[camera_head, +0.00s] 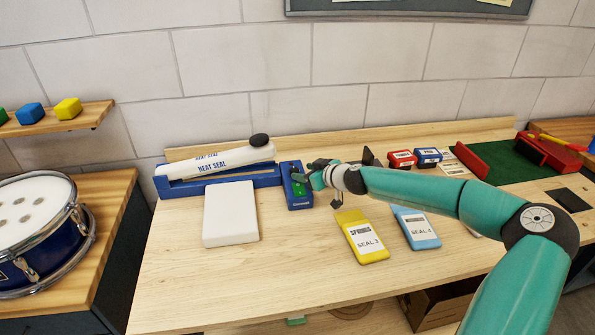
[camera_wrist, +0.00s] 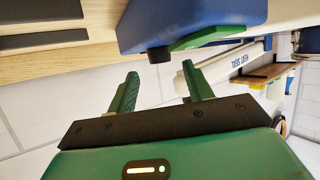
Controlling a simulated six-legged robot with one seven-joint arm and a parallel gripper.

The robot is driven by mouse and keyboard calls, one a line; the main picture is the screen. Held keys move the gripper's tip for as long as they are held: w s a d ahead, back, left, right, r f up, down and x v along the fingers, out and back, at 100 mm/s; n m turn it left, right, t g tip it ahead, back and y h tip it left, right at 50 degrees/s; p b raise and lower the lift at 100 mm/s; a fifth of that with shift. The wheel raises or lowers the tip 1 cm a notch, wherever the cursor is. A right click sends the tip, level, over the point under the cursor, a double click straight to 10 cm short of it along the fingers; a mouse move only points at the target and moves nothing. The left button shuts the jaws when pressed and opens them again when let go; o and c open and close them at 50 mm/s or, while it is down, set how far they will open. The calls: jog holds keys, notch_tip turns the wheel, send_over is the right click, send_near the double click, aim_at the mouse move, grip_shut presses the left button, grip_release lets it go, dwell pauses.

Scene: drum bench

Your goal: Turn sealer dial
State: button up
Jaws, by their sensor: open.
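The heat sealer (camera_head: 215,165) has a blue base and a white arm marked HEAT SEAL with a black knob at its end. A blue control box (camera_head: 299,199) with a green part on its face stands at its right end. In the wrist view the box (camera_wrist: 185,22) is close, with a short black knob (camera_wrist: 160,55) and a green piece (camera_wrist: 207,37) on it. I cannot tell which of these is the dial. My gripper (camera_wrist: 162,82) is open and empty, its fingertips just short of the black knob. In the head view my gripper (camera_head: 304,175) partly covers the box.
A white block (camera_head: 231,213) lies before the sealer. A yellow SEAL 3 pouch (camera_head: 361,238) and a blue SEAL 4 pouch (camera_head: 417,228) lie right of the box. Red and blue small boxes and a green mat (camera_head: 497,160) are farther right. A drum (camera_head: 38,232) stands at left.

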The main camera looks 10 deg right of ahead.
aim_at(296, 170)
jog(key=x, duration=0.4)
jog(key=c, duration=1)
jog(key=shift+o, duration=0.2)
